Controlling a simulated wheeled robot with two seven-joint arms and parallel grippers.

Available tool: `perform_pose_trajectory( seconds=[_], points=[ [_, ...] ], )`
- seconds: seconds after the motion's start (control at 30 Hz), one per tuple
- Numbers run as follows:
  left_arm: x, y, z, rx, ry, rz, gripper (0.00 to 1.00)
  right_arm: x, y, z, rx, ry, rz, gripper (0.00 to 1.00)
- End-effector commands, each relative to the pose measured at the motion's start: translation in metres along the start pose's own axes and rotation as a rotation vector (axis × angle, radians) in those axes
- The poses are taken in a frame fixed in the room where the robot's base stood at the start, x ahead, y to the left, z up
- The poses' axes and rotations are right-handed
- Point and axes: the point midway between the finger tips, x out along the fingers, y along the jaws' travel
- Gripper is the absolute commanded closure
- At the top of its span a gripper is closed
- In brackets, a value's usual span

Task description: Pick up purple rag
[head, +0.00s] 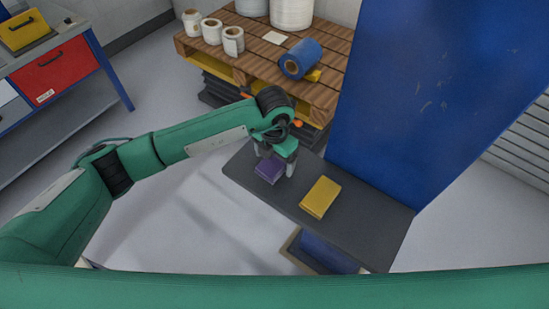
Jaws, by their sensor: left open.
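The purple rag (268,172) is a small folded block lying near the left end of the dark grey shelf (350,226). My left gripper (275,166) points down at the rag, with one finger on its left and one on its right. The fingers are open. I cannot tell whether they touch the rag. Part of the rag's top is hidden by the gripper. My right gripper is out of view.
A folded yellow rag (320,197) lies right of the purple one. A tall blue panel (437,95) rises behind the shelf. A wooden pallet (262,55) with film rolls and a blue roll (300,60) stands behind. A workbench with a red drawer (54,70) is at left.

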Motion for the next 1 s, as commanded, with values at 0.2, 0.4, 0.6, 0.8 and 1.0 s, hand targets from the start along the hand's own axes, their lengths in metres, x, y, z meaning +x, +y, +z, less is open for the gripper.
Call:
perform_pose_trajectory(
  seconds=[0.2, 0.4, 0.6, 0.8, 1.0],
  points=[
    [0.0087, -0.0001, 0.0002, 0.000, -0.001, 0.001, 0.15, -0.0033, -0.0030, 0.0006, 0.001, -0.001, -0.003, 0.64],
    [0.0086, -0.0001, 0.0002, 0.000, -0.001, 0.000, 0.31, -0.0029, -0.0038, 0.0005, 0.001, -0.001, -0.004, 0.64],
    [0.0084, 0.0000, 0.0001, 0.000, -0.001, 0.000, 0.63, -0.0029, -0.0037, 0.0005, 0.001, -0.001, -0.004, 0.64],
    [0.0082, 0.0000, 0.0002, 0.000, -0.001, 0.000, 0.63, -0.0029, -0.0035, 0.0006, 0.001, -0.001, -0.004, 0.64],
    [0.0009, 0.0002, 0.0007, 0.000, -0.002, 0.000, 0.63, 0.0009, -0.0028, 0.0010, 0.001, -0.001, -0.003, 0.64]
  ],
)
